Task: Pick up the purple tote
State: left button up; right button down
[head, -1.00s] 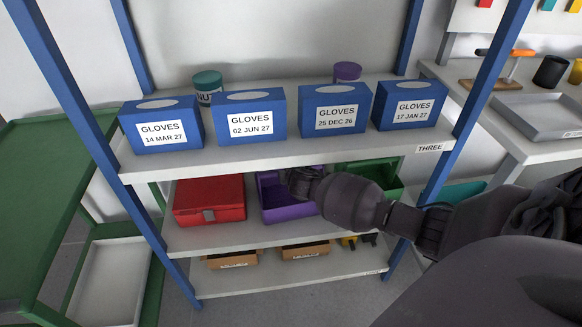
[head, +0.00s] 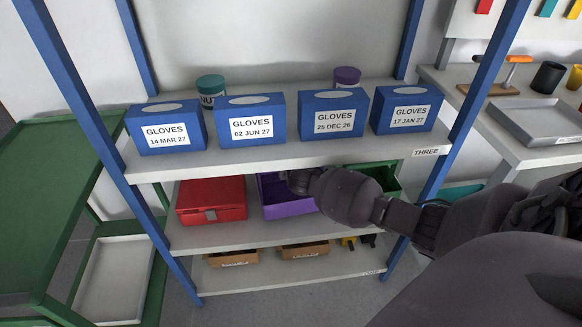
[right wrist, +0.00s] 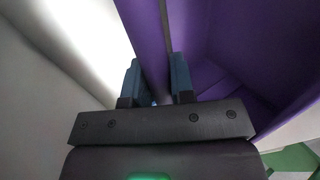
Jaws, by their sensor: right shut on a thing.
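The purple tote (head: 287,208) sits on the middle shelf of the blue-framed rack, between a red toolbox and a green bin. My right arm reaches in from the right and covers the tote's right part in the head view. In the right wrist view, my right gripper (right wrist: 157,82) has one finger on each side of the tote's wall (right wrist: 150,40) and is shut on it. The tote's open inside (right wrist: 235,50) lies to the right of the fingers. My left gripper is not in view.
The red toolbox (head: 211,200) stands close on the left, the green bin (head: 380,178) on the right. The upper shelf (head: 280,156) with several blue glove boxes (head: 251,120) is above. Cardboard trays (head: 305,250) lie on the shelf below. A green cart (head: 60,180) stands left.

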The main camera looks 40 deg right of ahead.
jog(key=shift+s+a+r+p, duration=0.3)
jog(key=shift+s+p, duration=0.05)
jog(key=shift+s, duration=0.05)
pick_arm(q)
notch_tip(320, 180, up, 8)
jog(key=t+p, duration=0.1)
jog(key=p, duration=0.7)
pick_arm(e)
jog(key=s+a, duration=0.7)
jog(key=s, duration=0.4)
jog(key=s+a, duration=0.7)
jog(key=s, duration=0.5)
jog(key=shift+f, duration=0.25)
